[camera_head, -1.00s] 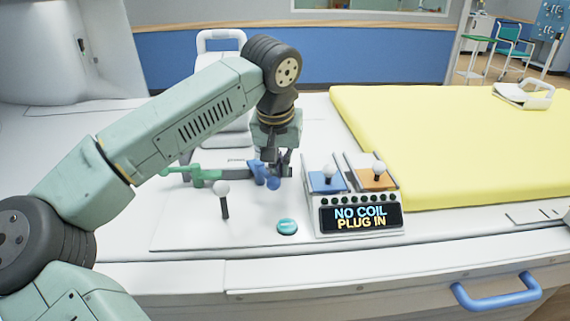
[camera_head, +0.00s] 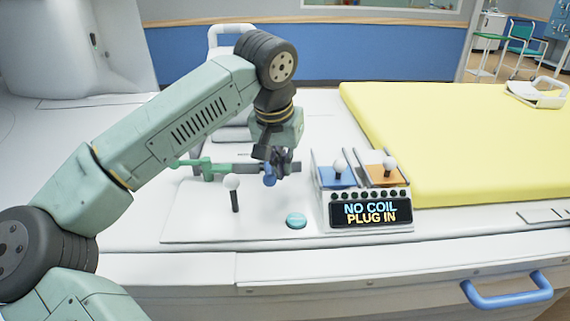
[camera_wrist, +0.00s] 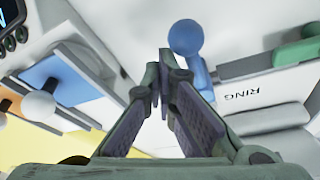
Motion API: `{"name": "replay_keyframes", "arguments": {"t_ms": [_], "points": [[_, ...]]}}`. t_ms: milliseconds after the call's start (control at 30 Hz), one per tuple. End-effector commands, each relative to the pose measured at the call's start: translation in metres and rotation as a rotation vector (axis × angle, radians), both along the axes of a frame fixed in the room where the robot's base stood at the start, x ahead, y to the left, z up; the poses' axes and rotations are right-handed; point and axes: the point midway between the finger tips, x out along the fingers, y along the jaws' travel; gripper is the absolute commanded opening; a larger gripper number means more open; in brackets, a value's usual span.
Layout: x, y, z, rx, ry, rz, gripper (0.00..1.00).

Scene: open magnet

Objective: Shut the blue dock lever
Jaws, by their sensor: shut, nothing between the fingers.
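A blue lever with a ball end (camera_head: 269,181) stands on the white panel, left of my gripper (camera_head: 284,172). In the wrist view, the blue ball and its arm (camera_wrist: 186,38) are just beyond and right of my fingertips (camera_wrist: 164,75). My gripper is shut and empty, pointing down close beside the lever. I cannot tell whether they touch. The lever's base is partly hidden by my gripper. A green lever (camera_head: 215,168) lies to its left; it also shows in the wrist view (camera_wrist: 300,53).
A white-knobbed stick (camera_head: 234,195) and teal button (camera_head: 296,221) are in front. A yellow mattress (camera_head: 450,140) lies right.

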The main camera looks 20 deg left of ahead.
Motion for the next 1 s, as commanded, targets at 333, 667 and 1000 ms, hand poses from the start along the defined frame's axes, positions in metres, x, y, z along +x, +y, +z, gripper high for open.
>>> {"name": "replay_keyframes", "arguments": {"t_ms": [333,667,1000], "points": [[-0.002,0.005,-0.001,0.006,0.009,0.01,0.0],[-0.015,0.003,0.044,0.006,0.003,0.007,0.0],[-0.033,0.0,0.103,0.003,0.001,0.003,0.0]]}}
